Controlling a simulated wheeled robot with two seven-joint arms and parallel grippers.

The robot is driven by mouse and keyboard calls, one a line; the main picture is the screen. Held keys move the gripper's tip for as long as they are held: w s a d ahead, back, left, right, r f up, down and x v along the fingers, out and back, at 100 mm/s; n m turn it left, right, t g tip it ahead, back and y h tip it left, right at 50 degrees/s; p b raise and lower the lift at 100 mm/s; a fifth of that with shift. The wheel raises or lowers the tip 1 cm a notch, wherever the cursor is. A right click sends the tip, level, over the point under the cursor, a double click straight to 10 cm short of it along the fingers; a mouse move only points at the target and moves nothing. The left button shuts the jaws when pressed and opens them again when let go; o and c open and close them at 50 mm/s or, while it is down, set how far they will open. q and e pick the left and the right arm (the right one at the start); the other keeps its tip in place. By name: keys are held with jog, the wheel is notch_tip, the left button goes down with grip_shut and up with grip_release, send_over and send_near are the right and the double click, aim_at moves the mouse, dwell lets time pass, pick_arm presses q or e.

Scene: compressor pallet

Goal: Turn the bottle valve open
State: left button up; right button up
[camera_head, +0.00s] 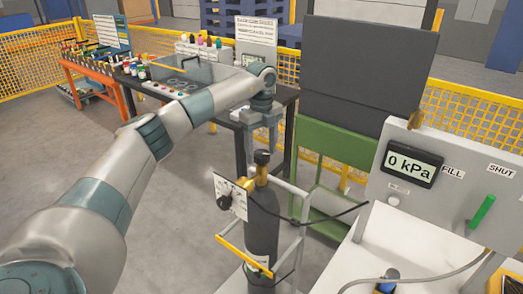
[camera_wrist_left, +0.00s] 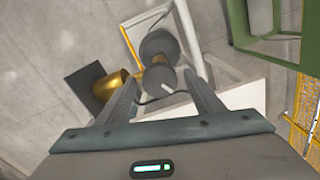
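A dark gas bottle (camera_head: 262,225) stands upright in a white trolley frame. Its black valve knob (camera_head: 262,157) sits on top, above a brass valve body (camera_head: 261,176). Whether the fingers touch the knob cannot be told. My right gripper is not in view.
A panel (camera_head: 445,180) at right has a display (camera_head: 411,164) reading 0 kPa and a green lever (camera_head: 482,212) between FILL and SHUT labels. A gauge plate (camera_head: 230,197) and yellow bar (camera_head: 243,255) are on the trolley. A green stand (camera_head: 335,145) is behind.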

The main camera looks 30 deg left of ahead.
pick_arm(q)
jog(key=shift+r, duration=0.1)
jog(key=shift+r+b, duration=0.3)
jog(key=shift+r, duration=0.3)
notch_tip(320, 180, up, 6)
jog(key=shift+f+b, duration=0.15)
jog(key=shift+b, duration=0.75)
notch_tip(320, 180, up, 5)
notch_tip(320, 180, up, 5)
send_over(262, 154)
jog(key=shift+a+b, duration=0.15)
jog(key=shift+b, duration=0.2)
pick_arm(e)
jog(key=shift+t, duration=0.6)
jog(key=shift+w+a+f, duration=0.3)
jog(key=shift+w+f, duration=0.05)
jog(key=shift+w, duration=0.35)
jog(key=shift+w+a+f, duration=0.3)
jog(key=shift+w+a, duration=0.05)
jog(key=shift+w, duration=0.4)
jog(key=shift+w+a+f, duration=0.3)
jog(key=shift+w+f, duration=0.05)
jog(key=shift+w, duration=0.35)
pick_arm(q)
jog(key=shift+r, duration=0.2)
